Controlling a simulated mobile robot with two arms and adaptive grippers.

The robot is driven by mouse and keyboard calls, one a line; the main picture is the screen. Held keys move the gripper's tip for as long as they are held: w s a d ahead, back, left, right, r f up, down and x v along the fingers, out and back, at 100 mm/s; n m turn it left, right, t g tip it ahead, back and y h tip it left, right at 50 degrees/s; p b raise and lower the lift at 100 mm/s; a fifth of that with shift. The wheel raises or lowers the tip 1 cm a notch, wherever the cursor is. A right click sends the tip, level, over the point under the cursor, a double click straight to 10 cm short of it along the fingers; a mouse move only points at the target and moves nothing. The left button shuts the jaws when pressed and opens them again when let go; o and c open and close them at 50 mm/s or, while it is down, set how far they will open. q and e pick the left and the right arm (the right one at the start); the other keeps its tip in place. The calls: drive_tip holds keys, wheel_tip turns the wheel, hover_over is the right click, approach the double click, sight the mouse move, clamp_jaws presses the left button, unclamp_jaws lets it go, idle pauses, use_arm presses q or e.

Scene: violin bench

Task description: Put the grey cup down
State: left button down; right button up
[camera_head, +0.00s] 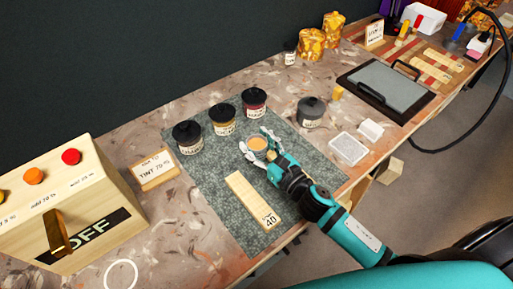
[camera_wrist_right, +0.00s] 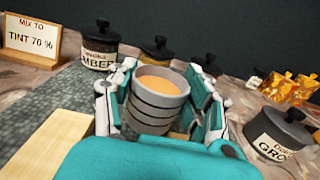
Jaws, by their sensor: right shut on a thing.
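The grey cup (camera_wrist_right: 157,103) stands upright between the fingers of my right gripper in the right wrist view, with orange-tan liquid inside. My right gripper (camera_head: 262,146) is shut on it. In the head view the cup's open top (camera_head: 257,143) shows over the green-grey mat (camera_head: 215,181), near the jars. I cannot tell whether the cup's base touches the mat. My left gripper is not in view.
Several black-lidded jars, one of them the left jar (camera_head: 187,137), stand behind the cup. A wooden block marked 40 (camera_head: 252,201) lies on the mat in front. A grey lidded pot (camera_head: 311,112) and a clear tray (camera_head: 348,149) stand to the right. A wooden switch box (camera_head: 62,205) is at left.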

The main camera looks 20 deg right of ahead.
drive_tip(key=s+b, duration=0.1)
drive_tip(key=s, duration=0.4)
drive_tip(key=s+b, duration=0.1)
drive_tip(key=s, duration=0.4)
drive_tip(key=s+b, duration=0.1)
drive_tip(key=s, duration=0.3)
drive_tip(key=shift+s+d+r, duration=0.2)
drive_tip(key=shift+s+r, duration=0.45)
drive_tip(key=shift+s, duration=0.05)
drive_tip(key=w+d+r+m+t+h+p, duration=0.1)
drive_tip(key=w+d+r+m+h+p, duration=0.1)
drive_tip(key=d+r+m+h+p, duration=0.1)
wheel_tip(320, 180, up, 4)
drive_tip(key=m+h+p, duration=0.1)
drive_tip(key=h+p, duration=0.1)
drive_tip(key=h, duration=0.1)
drive_tip(key=shift+d+f, duration=0.25)
drive_tip(key=shift+d, duration=0.05)
drive_tip(key=shift+a, duration=0.1)
